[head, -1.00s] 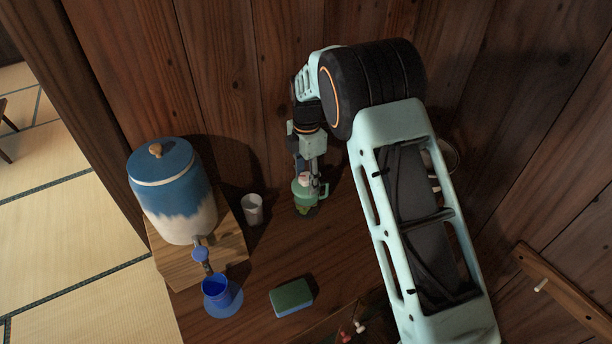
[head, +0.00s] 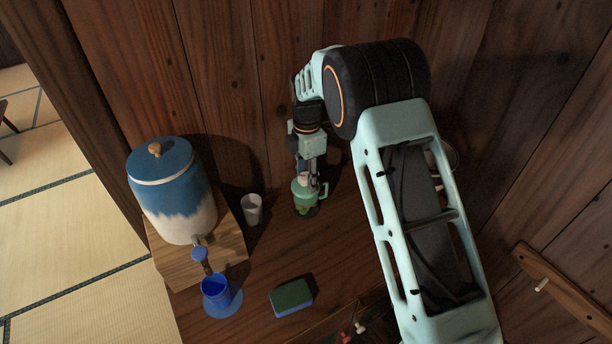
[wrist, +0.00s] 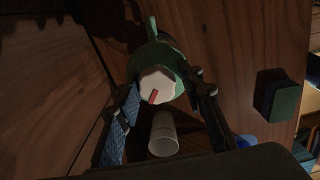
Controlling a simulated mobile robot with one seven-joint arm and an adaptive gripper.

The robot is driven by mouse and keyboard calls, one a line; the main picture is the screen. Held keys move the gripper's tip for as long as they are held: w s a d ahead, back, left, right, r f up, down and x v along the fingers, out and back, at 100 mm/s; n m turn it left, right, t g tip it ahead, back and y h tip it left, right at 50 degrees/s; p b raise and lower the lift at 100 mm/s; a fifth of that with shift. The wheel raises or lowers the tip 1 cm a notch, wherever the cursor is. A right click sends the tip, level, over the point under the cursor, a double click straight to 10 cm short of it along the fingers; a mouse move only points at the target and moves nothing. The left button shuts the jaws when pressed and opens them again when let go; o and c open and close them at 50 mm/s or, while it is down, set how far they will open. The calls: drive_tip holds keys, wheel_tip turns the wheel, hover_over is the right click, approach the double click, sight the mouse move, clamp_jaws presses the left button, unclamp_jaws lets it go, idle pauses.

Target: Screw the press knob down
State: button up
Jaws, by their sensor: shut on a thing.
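The press is a small green pot (head: 304,197) with a side handle, standing upright on the wooden counter against the back wall. Its pale knob (wrist: 156,86) faces the wrist camera and carries a red mark. The green body also shows behind the knob in the wrist view (wrist: 166,57). My gripper (head: 304,176) points down over the press, with a finger on either side of the knob in the wrist view (wrist: 165,82). It is shut on the knob. The fingers hide part of the knob in the head view.
A white cup (head: 252,209) stands close to the left of the press. A blue and cream dispenser (head: 172,190) sits on a wooden stand, with a blue cup (head: 216,290) before it. A green and blue sponge (head: 291,297) lies in front. The wooden wall is close behind.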

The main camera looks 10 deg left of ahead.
drive_tip(key=m, duration=0.3)
drive_tip(key=f+m, duration=0.1)
drive_tip(key=shift+s+a+f+m, duration=0.1)
drive_tip(key=shift+s+a+m, duration=0.1)
drive_tip(key=shift+s+m, duration=0.1)
drive_tip(key=shift+c, duration=0.4)
drive_tip(key=m, duration=0.3)
drive_tip(key=shift+c, duration=0.4)
drive_tip(key=m, duration=0.3)
drive_tip(key=shift+m, duration=0.3)
drive_tip(key=m, duration=0.4)
drive_tip(key=o, duration=0.7)
drive_tip(key=shift+o, duration=0.6)
drive_tip(key=shift+w+f, duration=0.15)
drive_tip(key=shift+d+r, duration=0.1)
drive_tip(key=shift+r, duration=0.1)
